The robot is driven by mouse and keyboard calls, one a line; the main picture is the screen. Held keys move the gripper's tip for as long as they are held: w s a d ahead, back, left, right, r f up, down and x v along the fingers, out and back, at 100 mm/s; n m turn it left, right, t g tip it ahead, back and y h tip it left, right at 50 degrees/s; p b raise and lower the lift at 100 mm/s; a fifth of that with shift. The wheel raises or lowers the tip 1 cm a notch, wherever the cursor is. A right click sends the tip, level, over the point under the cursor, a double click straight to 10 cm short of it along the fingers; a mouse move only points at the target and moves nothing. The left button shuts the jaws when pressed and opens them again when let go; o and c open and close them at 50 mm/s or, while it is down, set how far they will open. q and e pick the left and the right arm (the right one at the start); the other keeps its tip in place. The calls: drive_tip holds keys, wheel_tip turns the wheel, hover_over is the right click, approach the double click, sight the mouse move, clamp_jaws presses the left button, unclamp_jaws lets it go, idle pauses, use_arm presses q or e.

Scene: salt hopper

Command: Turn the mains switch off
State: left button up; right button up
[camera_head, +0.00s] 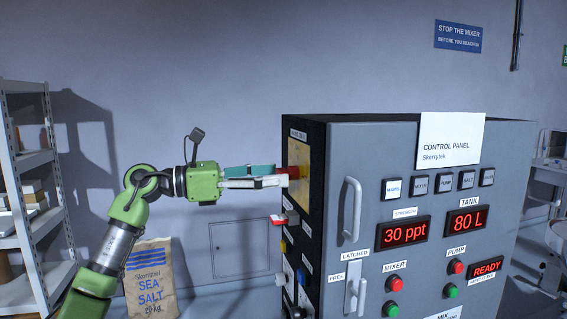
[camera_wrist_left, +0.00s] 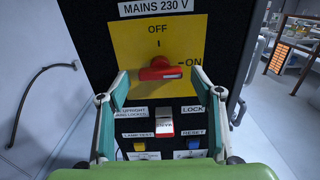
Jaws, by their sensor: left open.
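The mains switch is a red rotary handle (camera_wrist_left: 160,70) on a yellow plate (camera_wrist_left: 135,40) marked MAINS 230 V. Its handle lies level, pointing right at ON; OFF is printed above it. In the head view the red handle (camera_head: 294,172) shows at the cabinet's dark left side. My left gripper (camera_head: 281,175) is open, with its fingertips close in front of the handle. I cannot tell whether anything touches. My right gripper is not in view.
Below the plate are a red-and-white switch (camera_wrist_left: 164,122), a yellow button (camera_wrist_left: 140,147) and a blue button (camera_wrist_left: 193,144). The grey cabinet front (camera_head: 400,150) has a door handle (camera_head: 351,210). A shelf (camera_head: 45,210) and salt sack (camera_head: 152,280) stand left.

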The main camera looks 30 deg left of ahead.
use_arm(q)
drive_tip(key=shift+w+d+r, duration=0.2)
drive_tip(key=shift+w+d, duration=0.3)
drive_tip(key=shift+w+d+p, duration=0.2)
drive_tip(key=shift+w+p, duration=0.05)
drive_tip(key=shift+p, duration=0.1)
drive_tip(key=shift+w+d+f, duration=0.1)
drive_tip(key=shift+w+d, duration=0.1)
drive_tip(key=shift+w, duration=0.15)
drive_tip(key=shift+c, duration=0.4)
drive_tip(key=c, duration=1)
drive_tip(key=shift+c, duration=0.2)
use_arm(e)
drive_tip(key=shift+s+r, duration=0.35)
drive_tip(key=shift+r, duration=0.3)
